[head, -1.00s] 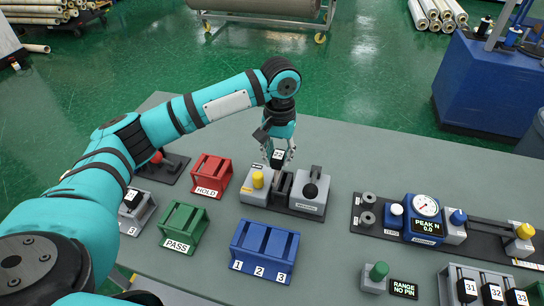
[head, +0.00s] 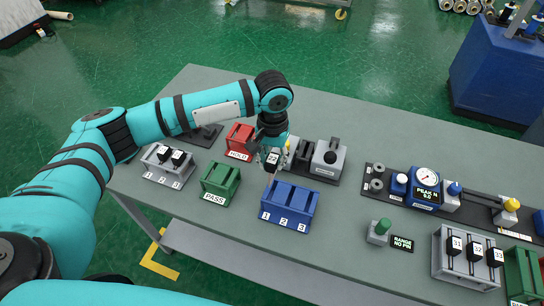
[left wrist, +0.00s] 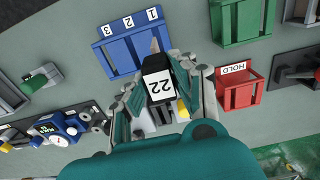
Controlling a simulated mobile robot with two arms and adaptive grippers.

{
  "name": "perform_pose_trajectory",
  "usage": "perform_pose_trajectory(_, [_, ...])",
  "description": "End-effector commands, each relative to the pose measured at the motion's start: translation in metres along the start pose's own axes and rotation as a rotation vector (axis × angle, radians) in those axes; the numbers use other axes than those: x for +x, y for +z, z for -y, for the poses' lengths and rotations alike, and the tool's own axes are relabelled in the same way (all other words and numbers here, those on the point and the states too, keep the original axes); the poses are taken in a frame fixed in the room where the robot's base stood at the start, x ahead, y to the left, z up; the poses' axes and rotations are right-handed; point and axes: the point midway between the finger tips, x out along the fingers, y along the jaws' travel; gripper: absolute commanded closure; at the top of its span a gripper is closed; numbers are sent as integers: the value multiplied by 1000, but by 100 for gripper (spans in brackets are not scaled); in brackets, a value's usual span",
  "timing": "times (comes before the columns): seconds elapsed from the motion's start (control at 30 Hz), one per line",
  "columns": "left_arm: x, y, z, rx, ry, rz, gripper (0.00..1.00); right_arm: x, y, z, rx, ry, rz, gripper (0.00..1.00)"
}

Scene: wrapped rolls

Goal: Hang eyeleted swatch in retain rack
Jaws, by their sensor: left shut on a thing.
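My left gripper (head: 272,168) is shut on a small black-and-white swatch piece labelled 22 (left wrist: 159,84). It holds the piece above the table, just behind the blue rack (head: 284,217) with bays marked 1, 2 and 3. The blue rack also shows in the left wrist view (left wrist: 127,50), ahead of the held piece, and its bays look empty. The fingers partly hide the piece in the head view, and I cannot make out its eyelet. My right gripper is not in view.
A red HOLD bin (head: 239,140) and a green PASS bin (head: 220,184) stand left of the blue rack. A grey fixture (head: 326,160) stands behind it. A grey rack (head: 166,167) holds two black pieces. A gauge unit (head: 425,187) and another loaded rack (head: 466,262) are at right.

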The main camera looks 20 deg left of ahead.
Motion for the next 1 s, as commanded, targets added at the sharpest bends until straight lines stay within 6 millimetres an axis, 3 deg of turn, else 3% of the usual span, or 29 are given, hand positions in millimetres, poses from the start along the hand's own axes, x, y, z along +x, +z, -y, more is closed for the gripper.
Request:
perform_pose_trajectory(0.13, [-5, 0, 0, -1, 0, 1, 100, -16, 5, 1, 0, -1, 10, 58])
perform_pose_trajectory(0.4, [28, 1, 0, -1, 0, 2, 100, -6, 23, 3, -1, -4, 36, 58])
perform_pose_trajectory(0.7, [47, 0, 0, 0, 1, 0, 100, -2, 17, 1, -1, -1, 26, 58])
perform_pose_trajectory(1.0, [49, 0, 0, 0, 0, -1, 100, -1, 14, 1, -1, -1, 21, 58])
